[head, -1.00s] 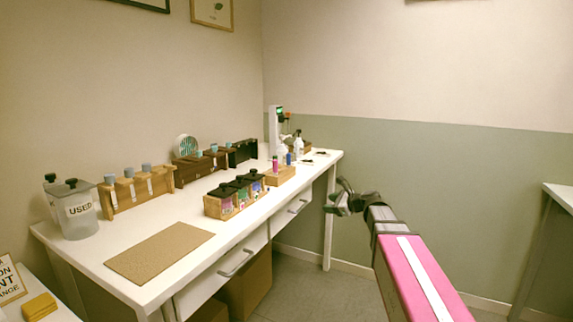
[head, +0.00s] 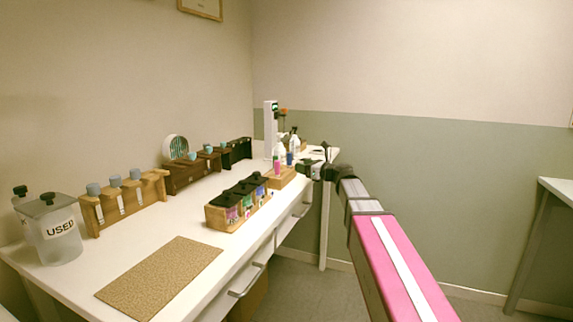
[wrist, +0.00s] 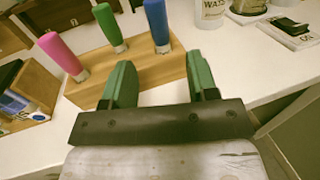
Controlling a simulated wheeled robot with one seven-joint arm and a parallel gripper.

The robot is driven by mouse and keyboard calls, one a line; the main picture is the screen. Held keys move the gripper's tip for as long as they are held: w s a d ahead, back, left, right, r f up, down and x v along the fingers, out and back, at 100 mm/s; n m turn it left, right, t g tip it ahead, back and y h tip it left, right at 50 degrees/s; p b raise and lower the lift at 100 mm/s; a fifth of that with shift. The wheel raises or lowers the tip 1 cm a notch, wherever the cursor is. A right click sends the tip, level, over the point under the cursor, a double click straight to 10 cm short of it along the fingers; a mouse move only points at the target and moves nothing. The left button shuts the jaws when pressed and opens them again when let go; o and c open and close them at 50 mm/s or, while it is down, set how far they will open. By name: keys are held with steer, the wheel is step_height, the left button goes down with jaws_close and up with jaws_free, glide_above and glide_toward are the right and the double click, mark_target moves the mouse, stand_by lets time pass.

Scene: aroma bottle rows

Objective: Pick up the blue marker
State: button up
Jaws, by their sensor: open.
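The blue marker (wrist: 156,24) stands upright in a wooden block (wrist: 142,68) in the wrist view, beside a green marker (wrist: 110,28) and a pink marker (wrist: 62,55). In the head view the blue marker (head: 289,158) shows small on its block near the table's right edge. My gripper (wrist: 160,80) is open and empty. In the wrist view its two green fingers are spread, and the blue marker appears beyond the gap between them. In the head view my gripper (head: 312,171) is by the table's edge, just right of the block.
A wooden box of dark-lidded bottles (head: 238,206) stands left of the marker block. White bottles (head: 280,147) stand behind the markers. Bottle racks (head: 122,201) line the wall, with a USED container (head: 55,232) at far left. The brown mat (head: 160,278) is bare.

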mark_target(289, 165)
steer(key=x, duration=0.4)
steer(key=shift+w+a, duration=0.1)
steer(key=shift+w, duration=0.05)
steer(key=shift+r+x, duration=0.15)
steer(key=shift+x, duration=1.15)
steer(key=shift+r+x, duration=0.15)
steer(key=shift+x, duration=1.1)
steer(key=c, duration=1)
